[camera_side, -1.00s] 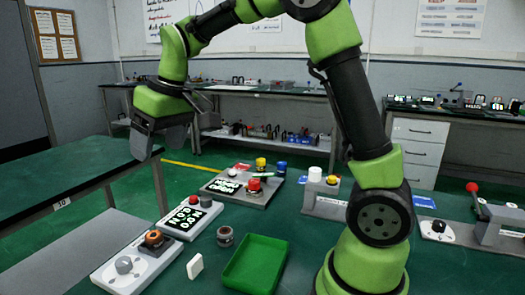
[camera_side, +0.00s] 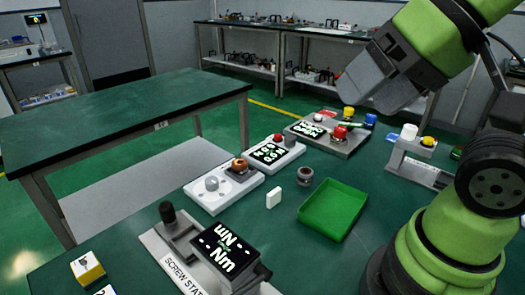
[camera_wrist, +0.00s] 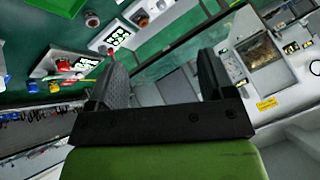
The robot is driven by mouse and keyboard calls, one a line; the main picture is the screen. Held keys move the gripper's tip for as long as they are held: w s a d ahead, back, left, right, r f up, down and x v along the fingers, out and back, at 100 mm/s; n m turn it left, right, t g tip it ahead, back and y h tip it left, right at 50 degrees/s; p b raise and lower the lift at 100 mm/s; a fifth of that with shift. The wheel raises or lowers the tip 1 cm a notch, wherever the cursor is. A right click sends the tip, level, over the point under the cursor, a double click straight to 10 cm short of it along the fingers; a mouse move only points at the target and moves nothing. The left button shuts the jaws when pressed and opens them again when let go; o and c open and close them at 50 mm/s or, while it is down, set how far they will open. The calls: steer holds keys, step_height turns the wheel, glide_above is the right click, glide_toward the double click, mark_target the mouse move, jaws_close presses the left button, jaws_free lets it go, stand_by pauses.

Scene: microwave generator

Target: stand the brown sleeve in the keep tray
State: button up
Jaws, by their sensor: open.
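The green keep tray (camera_side: 333,212) lies empty on the bench in the side view. Left of its far corner, a small grey-brown cylinder with a dark red top (camera_side: 305,176) stands upright on the bench. An orange-brown ring-like part (camera_side: 240,166) sits on a pale station farther left. I cannot tell for certain which of these is the brown sleeve. My gripper (camera_side: 368,92) is open and empty, high above the bench and beyond the tray, tilted down to the left. Its spread fingers (camera_wrist: 162,78) also show in the wrist view, with nothing between them.
A white block (camera_side: 273,198) stands left of the tray. A grey station with coloured buttons (camera_side: 328,134) lies behind it, and a white-capped fixture (camera_side: 415,160) to the right. A labelled station (camera_side: 205,255) fills the front left.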

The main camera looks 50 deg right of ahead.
steer(key=shift+w, duration=0.1)
steer(key=n+g+h, duration=0.2)
steer(key=n+g, duration=0.4)
glide_above(240, 163)
step_height(240, 163, down, 21)
steer(key=shift+f, duration=3.25)
steer(key=c, duration=1.1)
